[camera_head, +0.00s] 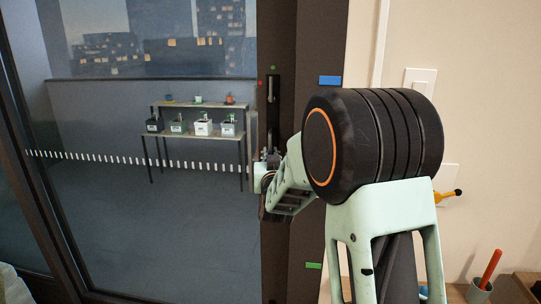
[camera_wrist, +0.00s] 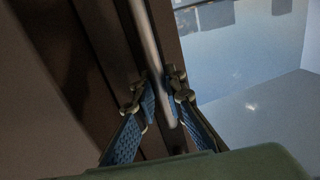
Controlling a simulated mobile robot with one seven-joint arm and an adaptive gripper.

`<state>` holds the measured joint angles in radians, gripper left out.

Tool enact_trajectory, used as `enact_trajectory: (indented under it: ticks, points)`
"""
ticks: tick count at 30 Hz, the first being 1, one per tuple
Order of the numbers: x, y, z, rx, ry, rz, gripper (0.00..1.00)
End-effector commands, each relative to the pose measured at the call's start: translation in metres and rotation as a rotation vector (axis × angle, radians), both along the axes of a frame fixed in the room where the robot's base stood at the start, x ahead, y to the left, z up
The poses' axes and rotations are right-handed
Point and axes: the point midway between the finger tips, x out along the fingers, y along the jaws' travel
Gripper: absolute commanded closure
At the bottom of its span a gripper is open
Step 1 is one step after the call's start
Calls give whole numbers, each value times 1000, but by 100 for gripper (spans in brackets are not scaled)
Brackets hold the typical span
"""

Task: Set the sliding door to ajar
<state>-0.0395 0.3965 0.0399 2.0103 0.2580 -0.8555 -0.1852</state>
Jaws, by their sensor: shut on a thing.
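The sliding door (camera_head: 268,210) is a glass panel with a dark brown frame, its right edge upright beside the dark door post (camera_head: 310,220). I cannot make out a clear gap between them. A long dark handle (camera_head: 272,95) runs upright on that edge. It shows as a grey bar (camera_wrist: 149,40) in the wrist view. My gripper (camera_wrist: 158,95) is shut on the lower part of this bar, one blue-padded finger on each side. In the head view my gripper (camera_head: 266,172) is at the door edge, partly hidden by my arm.
Blue (camera_head: 330,80) and green (camera_head: 313,265) tags mark the post. Through the glass stands a two-level shelf (camera_head: 190,136) with several planters. Right of the post are a pale wall with a switch plate (camera_head: 420,80), a yellow hook (camera_head: 447,196) and a cup (camera_head: 480,290) holding a red stick.

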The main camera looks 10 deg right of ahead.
Motion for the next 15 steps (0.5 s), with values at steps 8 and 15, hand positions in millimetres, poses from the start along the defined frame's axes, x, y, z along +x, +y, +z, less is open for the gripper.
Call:
enact_trajectory:
  ticks: [8,15]
  points:
    - [0,0,0,0,0,0,100]
    - [6,22,-1,1,0,8,100]
